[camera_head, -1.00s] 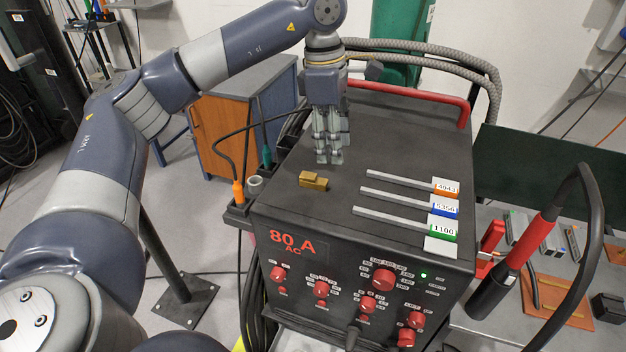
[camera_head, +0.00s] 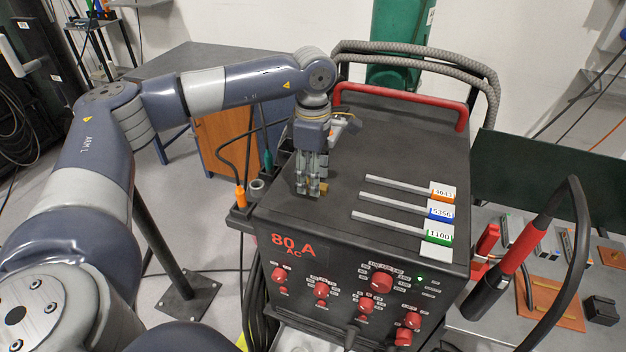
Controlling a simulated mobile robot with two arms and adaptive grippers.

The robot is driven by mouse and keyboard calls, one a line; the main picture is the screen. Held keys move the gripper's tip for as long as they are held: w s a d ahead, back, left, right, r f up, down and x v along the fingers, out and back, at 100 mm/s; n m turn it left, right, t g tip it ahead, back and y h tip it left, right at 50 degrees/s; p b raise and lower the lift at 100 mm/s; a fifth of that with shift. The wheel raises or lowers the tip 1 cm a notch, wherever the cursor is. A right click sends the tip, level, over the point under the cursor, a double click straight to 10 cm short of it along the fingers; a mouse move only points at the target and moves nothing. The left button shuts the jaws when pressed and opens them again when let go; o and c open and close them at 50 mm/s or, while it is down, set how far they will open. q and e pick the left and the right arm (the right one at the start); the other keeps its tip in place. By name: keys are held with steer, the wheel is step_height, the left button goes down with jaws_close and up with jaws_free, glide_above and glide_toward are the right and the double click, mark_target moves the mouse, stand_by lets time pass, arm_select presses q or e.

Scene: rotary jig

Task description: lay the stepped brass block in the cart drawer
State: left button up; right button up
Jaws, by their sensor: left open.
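The stepped brass block (camera_head: 322,187) lies on the flat top of the black welding machine, near its front left. It is mostly hidden by my left gripper (camera_head: 308,191), and only a small part shows at the right of the fingers. My left gripper is open and points down, with its fingertips low at the block. I cannot tell whether the fingers touch it. A pale surface (camera_head: 295,339) shows low in front of the machine; I cannot tell whether it is the cart drawer. My right gripper is not in view.
The welding machine (camera_head: 400,130) has a red handle (camera_head: 400,103) at the back and red knobs in front. Several labelled rods (camera_head: 395,210) lie on its right side. A torch (camera_head: 515,255) stands at right. An orange-handled tool (camera_head: 240,197) hangs at the left edge.

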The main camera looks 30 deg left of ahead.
arm_select(q)
steer(key=shift+f, duration=0.35)
jaws_close()
steer(key=shift+r, duration=0.1)
